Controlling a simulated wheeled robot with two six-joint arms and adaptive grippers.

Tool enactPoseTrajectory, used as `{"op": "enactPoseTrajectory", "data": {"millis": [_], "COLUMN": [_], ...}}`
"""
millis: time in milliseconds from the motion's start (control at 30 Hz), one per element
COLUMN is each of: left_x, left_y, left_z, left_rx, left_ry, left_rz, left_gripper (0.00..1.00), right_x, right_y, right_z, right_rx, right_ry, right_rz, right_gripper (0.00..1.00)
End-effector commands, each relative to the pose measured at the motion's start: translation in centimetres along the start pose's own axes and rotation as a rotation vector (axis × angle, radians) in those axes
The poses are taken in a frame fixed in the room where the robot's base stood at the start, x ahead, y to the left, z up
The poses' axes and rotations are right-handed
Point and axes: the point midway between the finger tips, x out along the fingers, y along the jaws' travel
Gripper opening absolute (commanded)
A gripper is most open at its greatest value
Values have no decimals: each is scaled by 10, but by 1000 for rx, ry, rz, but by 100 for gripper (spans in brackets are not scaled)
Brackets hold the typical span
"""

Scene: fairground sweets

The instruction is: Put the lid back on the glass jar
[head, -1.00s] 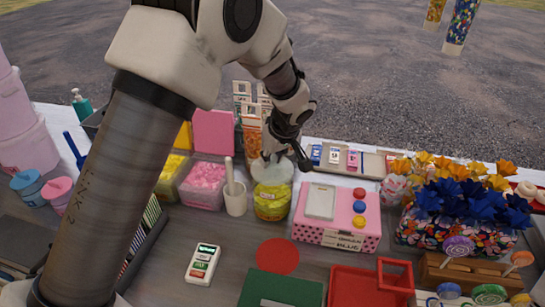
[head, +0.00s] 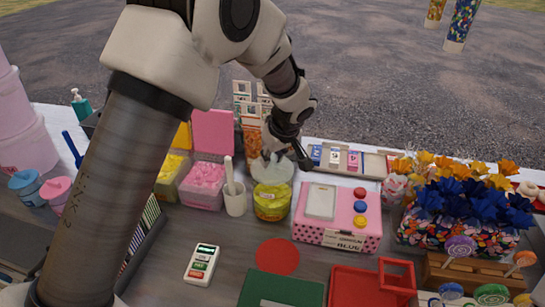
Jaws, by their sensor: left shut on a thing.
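The glass jar (head: 271,205) stands upright on the counter, with yellow contents showing through its side. A pale, see-through round lid (head: 283,171) is over the jar's mouth. My left gripper (head: 271,158) comes down from above and is shut on the lid, with the arm behind it. The fingers and the pale lid overlap in the head view, so I cannot tell whether the lid touches the jar's rim. My right gripper is not in view.
A white cup with a pestle-like stick (head: 235,198) stands close left of the jar, beside a tub of pink sweets (head: 203,185). A pink box with buttons (head: 338,230) is close on the right. A red round mat (head: 278,256) lies bare in front.

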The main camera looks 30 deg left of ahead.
Motion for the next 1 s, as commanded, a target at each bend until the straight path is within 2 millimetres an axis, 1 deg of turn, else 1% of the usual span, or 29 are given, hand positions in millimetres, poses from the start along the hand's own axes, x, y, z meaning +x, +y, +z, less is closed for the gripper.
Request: {"op": "enactPoseTrajectory", "data": {"millis": [333,633,1000], "left_x": [0,3,2], "left_y": [0,0,0], "left_z": [0,1,1], "left_rx": [0,-1,0], "left_ry": [0,0,0], "left_rz": [0,0,0], "left_gripper": [0,0,0], "right_x": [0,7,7], "right_y": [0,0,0], "right_z": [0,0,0], "right_rx": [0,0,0], "right_ry": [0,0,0], "right_rz": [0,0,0], "right_gripper": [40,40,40]}}
